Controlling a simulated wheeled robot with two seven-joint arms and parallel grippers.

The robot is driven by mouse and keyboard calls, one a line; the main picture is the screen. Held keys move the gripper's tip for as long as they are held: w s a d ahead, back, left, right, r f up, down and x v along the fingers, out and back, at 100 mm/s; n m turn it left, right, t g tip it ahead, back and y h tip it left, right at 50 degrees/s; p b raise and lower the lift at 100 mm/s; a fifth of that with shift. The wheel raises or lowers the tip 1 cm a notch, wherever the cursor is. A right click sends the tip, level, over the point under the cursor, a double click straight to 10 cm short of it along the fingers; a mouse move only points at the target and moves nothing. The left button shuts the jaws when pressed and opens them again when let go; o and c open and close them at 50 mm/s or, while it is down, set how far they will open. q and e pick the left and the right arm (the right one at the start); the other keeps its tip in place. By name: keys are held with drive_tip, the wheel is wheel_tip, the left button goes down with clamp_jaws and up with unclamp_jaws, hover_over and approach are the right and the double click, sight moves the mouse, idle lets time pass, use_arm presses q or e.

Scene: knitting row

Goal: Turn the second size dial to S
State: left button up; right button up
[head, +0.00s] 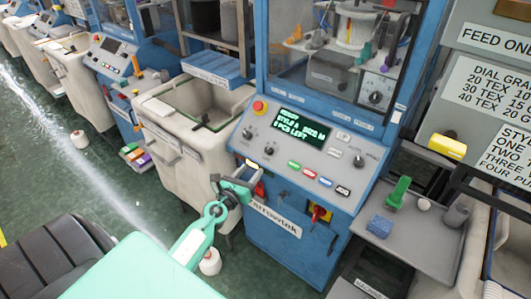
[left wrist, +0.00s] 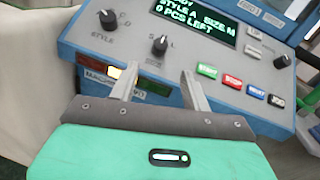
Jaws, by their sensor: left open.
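The size dial (left wrist: 160,45) is a black knob on the grey sloping panel (head: 320,165). Its white mark points roughly up, and letters beside it are partly legible. The head view also shows this dial (head: 269,148). The style dial (left wrist: 107,18) is up and left of it. The screen (left wrist: 208,20) reads style A, size M, 0 pcs left. My left gripper (left wrist: 158,72) is open and empty. Its fingers are just below the size dial, one to each side, without visible contact. It also shows in the head view (head: 246,174). My right gripper is out of view.
Green, red, blue and black buttons (left wrist: 232,81) sit right of the dials. A red-and-yellow switch (head: 320,214) is on the machine's lower front. A grey tray (head: 425,245) at right holds a green tool and blue block. A cream bin (head: 185,150) stands left.

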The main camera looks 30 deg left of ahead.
sight(267, 152)
use_arm(q)
drive_tip(key=w, duration=1)
drive_tip(key=shift+w+a+f, duration=0.1)
drive_tip(key=shift+w+a, duration=0.1)
drive_tip(key=shift+a, duration=0.2)
drive_tip(key=shift+w+b, duration=0.3)
drive_tip(key=shift+w, duration=0.05)
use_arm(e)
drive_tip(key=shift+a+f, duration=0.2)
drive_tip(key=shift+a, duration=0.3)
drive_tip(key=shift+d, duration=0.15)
use_arm(q)
drive_tip(key=c, duration=1)
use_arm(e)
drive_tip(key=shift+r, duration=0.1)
